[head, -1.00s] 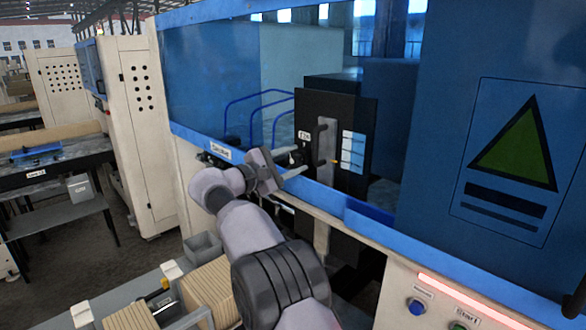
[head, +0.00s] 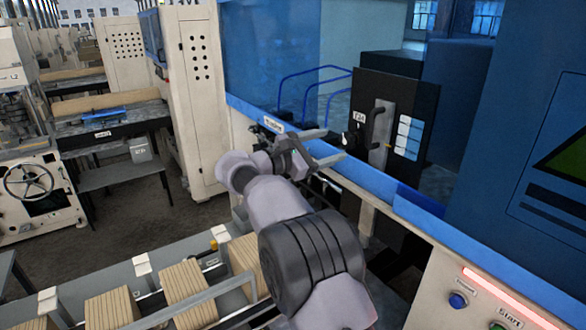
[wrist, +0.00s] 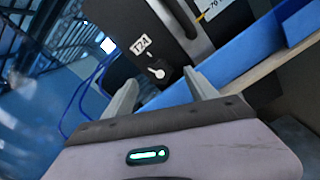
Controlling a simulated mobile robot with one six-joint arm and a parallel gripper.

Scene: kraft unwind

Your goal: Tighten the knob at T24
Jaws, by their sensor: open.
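The T24 knob (wrist: 157,70) is a small white-and-black rotary knob on a black panel. It sits just below the white T24 label (wrist: 141,45). In the head view my gripper (head: 335,145) is in front of the panel; the exact gap is hard to judge.
A blue rail (head: 385,190) runs along the machine's front below the panel. Blue bent tubes (head: 312,92) stand left of the panel. The handle (head: 379,125) is close right of the knob. Brown stacks (head: 185,285) lie on a conveyor below my arm.

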